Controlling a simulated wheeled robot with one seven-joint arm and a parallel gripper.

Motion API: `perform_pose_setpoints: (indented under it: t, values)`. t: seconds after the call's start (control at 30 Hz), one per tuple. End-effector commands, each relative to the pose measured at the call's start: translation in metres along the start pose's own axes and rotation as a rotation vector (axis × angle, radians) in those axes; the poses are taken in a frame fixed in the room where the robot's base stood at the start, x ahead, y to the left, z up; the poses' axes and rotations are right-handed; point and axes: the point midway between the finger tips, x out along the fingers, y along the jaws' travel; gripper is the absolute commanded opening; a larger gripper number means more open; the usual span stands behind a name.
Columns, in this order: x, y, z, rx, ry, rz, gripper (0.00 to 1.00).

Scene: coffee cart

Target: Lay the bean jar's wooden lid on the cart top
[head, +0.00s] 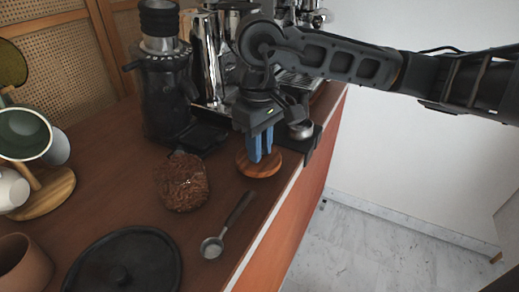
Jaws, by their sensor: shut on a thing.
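The round wooden lid (259,169) is low at the cart top (140,205), right of the bean jar and near the cart's front edge. My gripper (262,157) points down at the lid, its blue fingers close together over the lid's middle and shut on it. The part between the fingertips is hidden. I cannot tell whether the lid touches the cart top. The bean jar (181,184), clear and full of brown beans, stands open just left of the lid.
A scoop (214,245) lies in front of the lid. A black round lid or plate (122,262) is at the near left. The grinder (163,80) and espresso machine stand behind. A mug rack (50,190) is at left. The cart edge is close on the right.

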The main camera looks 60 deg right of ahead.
Motion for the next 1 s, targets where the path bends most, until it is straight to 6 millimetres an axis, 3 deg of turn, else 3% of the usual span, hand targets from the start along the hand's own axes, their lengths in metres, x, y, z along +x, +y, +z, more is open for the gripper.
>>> perform_pose_setpoints:
  t: [0.2, 0.67, 0.7, 0.93, 1.0]
  values:
    - [0.018, 0.000, 0.000, 0.000, 0.000, -0.001, 0.00]
    - [0.022, 0.000, 0.000, -0.001, 0.001, 0.000, 0.00]
    - [0.022, 0.000, 0.000, -0.001, 0.001, 0.000, 0.25]
    - [0.021, 0.000, 0.000, -0.001, 0.001, 0.000, 0.47]
    - [0.021, 0.000, 0.000, -0.001, 0.001, 0.000, 0.48]
